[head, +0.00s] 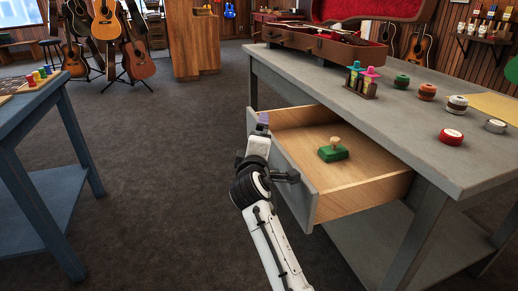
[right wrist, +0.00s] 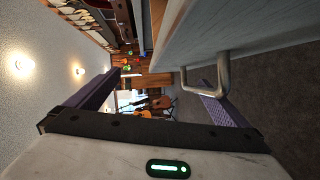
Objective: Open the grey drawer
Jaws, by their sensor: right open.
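The grey drawer (head: 290,178) is pulled well out of the grey workbench in the head view, its pale wooden inside showing. My right gripper (head: 262,122) is at the outer side of the drawer front, near its far end. In the right wrist view my right gripper (right wrist: 160,102) is open, its two purple fingers wide apart. The metal drawer handle (right wrist: 222,75) shows beside the drawer front (right wrist: 245,30). It overlaps the tip of one finger; I cannot tell whether they touch. My left gripper is out of view.
A green block with a wooden knob (head: 333,152) lies in the drawer. The workbench top (head: 420,125) carries an open instrument case (head: 325,42), bottles and several round tins. A blue table (head: 30,110) stands at left. The dark carpet between is clear.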

